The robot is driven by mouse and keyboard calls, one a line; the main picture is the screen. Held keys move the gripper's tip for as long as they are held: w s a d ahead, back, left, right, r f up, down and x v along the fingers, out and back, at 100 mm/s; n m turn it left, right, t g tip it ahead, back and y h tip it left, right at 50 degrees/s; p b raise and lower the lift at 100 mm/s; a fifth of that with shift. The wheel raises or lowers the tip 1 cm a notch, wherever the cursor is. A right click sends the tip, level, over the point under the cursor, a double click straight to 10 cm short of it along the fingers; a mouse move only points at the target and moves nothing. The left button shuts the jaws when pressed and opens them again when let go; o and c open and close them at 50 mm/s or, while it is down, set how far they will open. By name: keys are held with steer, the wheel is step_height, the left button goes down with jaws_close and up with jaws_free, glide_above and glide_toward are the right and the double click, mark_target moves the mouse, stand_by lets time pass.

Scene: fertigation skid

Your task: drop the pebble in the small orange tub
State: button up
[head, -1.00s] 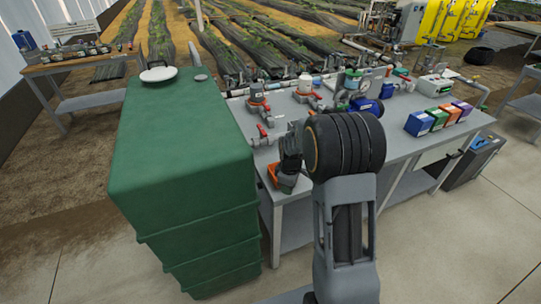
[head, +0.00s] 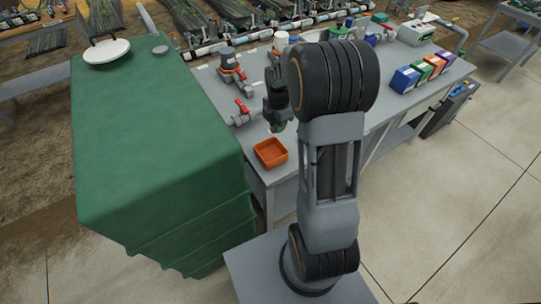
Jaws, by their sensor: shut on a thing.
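The small orange tub (head: 270,154) stands at the near left corner of the grey bench, open side up, and looks empty. My gripper (head: 276,127) points down over the bench, just behind the tub in the picture and above the bench top. It is shut on the pebble, which is mostly hidden by the fingers; only a small pale bit shows at the tips. My arm hides part of the bench to the right of the tub.
A large green tank (head: 150,140) stands left of the bench, close to the tub. Blue, green, orange and purple boxes (head: 404,80) stand at the right. A grey bin (head: 447,108) is on the floor.

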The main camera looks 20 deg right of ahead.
step_height(320, 180, down, 4)
steer(key=shift+r+b, duration=0.2)
steer(key=shift+b, duration=0.8)
steer(key=o, duration=1)
step_height(320, 180, up, 14)
steer(key=shift+f, duration=0.1)
